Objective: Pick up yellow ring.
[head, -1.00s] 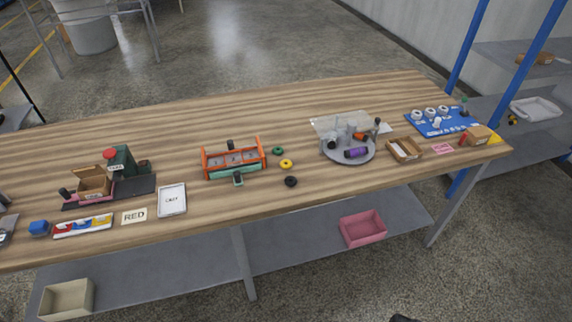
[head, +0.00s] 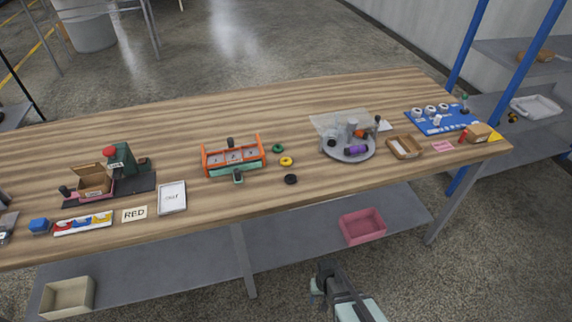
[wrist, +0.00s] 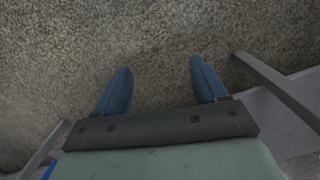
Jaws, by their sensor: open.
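The yellow ring (head: 286,161) lies flat on the wooden table in the head view, between a green ring (head: 278,148) behind it and a black ring (head: 291,179) in front. My gripper enters the head view at the bottom, in front of the table and well short of the rings. In the wrist view its two blue fingers (wrist: 160,86) are spread apart with nothing between them, over speckled floor. The yellow ring does not show in the wrist view.
An orange-framed rack (head: 234,158) stands left of the rings. A round grey tray (head: 337,155) with several items is to their right. The table's front edge and a lower shelf with a pink bin (head: 362,226) lie near my arm.

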